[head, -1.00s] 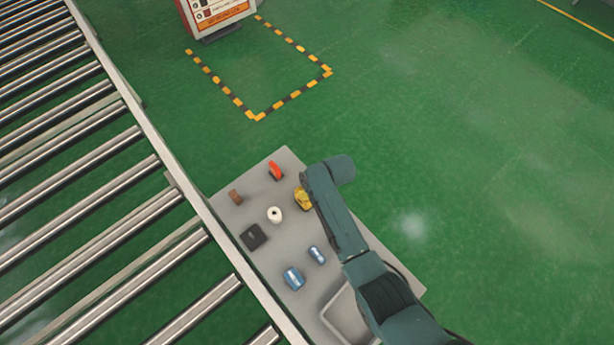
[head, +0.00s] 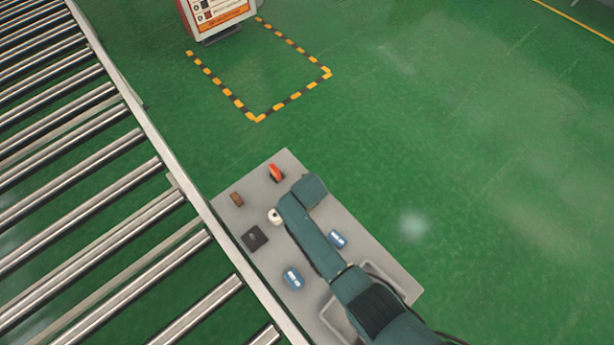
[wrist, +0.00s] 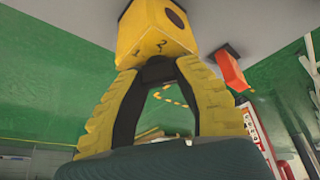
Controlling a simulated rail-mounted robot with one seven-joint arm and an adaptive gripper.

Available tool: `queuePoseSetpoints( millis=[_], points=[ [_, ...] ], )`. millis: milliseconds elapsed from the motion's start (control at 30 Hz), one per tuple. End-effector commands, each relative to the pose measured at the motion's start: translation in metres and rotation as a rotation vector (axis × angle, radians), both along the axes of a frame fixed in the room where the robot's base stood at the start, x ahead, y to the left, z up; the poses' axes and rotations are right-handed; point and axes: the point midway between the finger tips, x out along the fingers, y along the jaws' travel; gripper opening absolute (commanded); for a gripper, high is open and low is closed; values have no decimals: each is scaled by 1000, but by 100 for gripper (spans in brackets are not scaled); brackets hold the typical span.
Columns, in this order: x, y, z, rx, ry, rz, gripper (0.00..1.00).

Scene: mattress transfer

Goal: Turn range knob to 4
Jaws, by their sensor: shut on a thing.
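In the wrist view a yellow box (wrist: 146,32) is just beyond my fingertips. It has a dark round patch (wrist: 176,18) on one face and small dark marks, one like a "2", on the face nearest me. My gripper (wrist: 158,74) has its yellow ridged fingers closed in on a small dark part at the near end of this box. I cannot tell for certain that this part is the range knob, nor read its setting. In the head view my arm hides the gripper and the yellow box.
A grey tray (head: 374,270) is partly covered by my arm. A roller conveyor (head: 150,215) borders the left.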

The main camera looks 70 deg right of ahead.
Motion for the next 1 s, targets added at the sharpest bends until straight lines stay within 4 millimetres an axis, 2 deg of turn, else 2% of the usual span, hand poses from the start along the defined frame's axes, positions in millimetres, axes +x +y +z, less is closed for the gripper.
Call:
queuePoseSetpoints(
  millis=[33,600,1000],
  points=[
    [-2,2,-6,6,7,-41,0],
    [-1,2,-8,5,6,-582,0],
    [-2,2,-7,6,6,-867,0]
  ],
)
